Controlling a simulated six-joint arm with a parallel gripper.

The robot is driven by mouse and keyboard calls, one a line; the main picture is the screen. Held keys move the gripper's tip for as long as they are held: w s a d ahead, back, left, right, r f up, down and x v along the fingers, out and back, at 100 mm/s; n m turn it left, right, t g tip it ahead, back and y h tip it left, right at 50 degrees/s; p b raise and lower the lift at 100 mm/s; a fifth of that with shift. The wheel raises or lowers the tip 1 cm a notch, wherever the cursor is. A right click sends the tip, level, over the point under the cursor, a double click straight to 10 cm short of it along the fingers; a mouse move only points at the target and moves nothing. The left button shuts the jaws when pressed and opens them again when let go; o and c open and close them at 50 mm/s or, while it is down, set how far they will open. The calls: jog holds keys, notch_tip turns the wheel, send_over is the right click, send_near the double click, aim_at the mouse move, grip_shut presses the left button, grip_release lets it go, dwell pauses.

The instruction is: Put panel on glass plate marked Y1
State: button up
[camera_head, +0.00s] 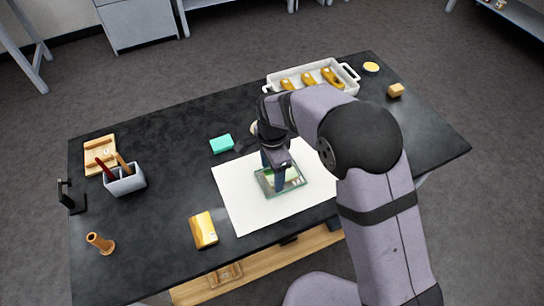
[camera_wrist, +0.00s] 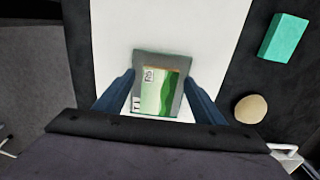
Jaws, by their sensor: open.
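A flat panel with green bands and a gold edge (camera_wrist: 158,95) lies over a grey-green glass plate (camera_wrist: 160,57), on a white sheet. The glass plate also shows in the head view (camera_head: 298,182), partly hidden by my gripper (camera_head: 275,183). In the wrist view my gripper (camera_wrist: 160,82) is open, with one finger on each side of the panel and plate. I cannot tell whether the fingers touch them. A small square mark sits near the panel's top left corner; I cannot read a Y1 label.
The white sheet (camera_head: 240,205) lies on a black table (camera_head: 160,215). A turquoise block (camera_head: 222,144) and a beige round object (camera_wrist: 250,109) are nearby. A white tray (camera_head: 351,80) with three golden pieces stands at the back. A gold box (camera_head: 203,230) and grey pen holder (camera_head: 126,183) stand left.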

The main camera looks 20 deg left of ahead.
aim_at(272, 177)
notch_tip(272, 177, up, 12)
jog(key=b, duration=0.2)
jog(key=shift+f, duration=0.25)
jog(key=s+d+f+n, duration=0.2)
jog(key=d+n, duration=0.1)
jog(key=d, duration=1)
jog(key=s+d+f+n, duration=0.2)
jog(key=s+d+n, duration=0.1)
jog(key=d, duration=1)
jog(key=s+d+f+n, duration=0.3)
jog(key=s+d, duration=0.3)
jog(key=shift+s+d, duration=0.2)
jog(key=shift+s, duration=0.2)
